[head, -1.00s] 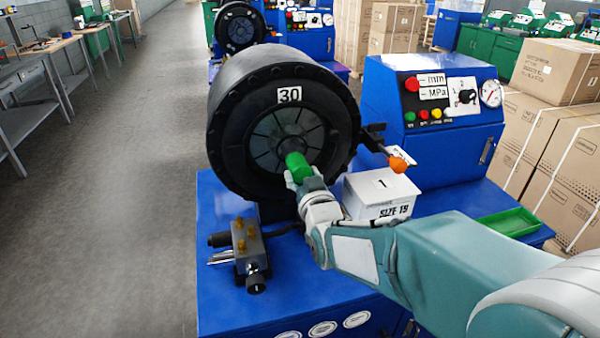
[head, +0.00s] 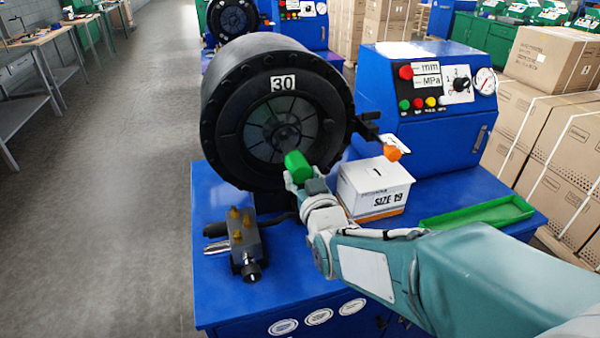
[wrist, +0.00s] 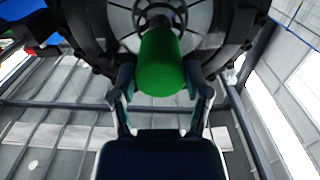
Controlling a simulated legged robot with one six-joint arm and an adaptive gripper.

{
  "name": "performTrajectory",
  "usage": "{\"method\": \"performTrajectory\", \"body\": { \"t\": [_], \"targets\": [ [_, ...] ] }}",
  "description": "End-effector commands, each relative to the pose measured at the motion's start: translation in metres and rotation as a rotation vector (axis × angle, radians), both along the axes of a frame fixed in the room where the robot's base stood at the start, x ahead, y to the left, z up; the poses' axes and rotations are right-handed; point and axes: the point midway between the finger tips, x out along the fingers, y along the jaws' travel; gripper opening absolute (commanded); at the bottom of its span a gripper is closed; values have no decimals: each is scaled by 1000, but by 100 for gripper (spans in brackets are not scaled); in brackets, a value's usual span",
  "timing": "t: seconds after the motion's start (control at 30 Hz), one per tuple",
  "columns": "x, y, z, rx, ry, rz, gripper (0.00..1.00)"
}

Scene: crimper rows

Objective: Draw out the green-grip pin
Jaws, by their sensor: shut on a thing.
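The green-grip pin (head: 298,166) is in front of the lower right part of the black crimper head (head: 230,160), which is marked 30. In the head view, the round die opening (head: 281,128) shows up and left of the grip. My gripper (head: 299,182) is shut on the green grip from the near side. In the wrist view, the fingers (wrist: 160,88) flank the green grip (wrist: 160,65), and a grey shaft shows beyond it toward the die face. I cannot tell whether the shaft's tip is still inside the opening.
A white SIZE 19 box (head: 375,188) stands right of my wrist. An orange-tipped lever (head: 393,153) sticks out above it. A metal block with brass knobs (head: 243,240) sits at the left front of the blue bench (head: 290,290). A green tray (head: 478,214) lies at right.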

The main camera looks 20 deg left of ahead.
Motion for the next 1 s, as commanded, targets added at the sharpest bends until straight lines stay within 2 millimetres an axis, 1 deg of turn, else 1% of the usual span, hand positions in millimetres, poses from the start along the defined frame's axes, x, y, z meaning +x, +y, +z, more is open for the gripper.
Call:
{"method": "performTrajectory", "body": {
  "t": [0.53,1.0],
  "targets": [
    [-19,-12,1,2,-3,0,1],
    [-21,-13,1,2,-3,0,1]
  ]
}}
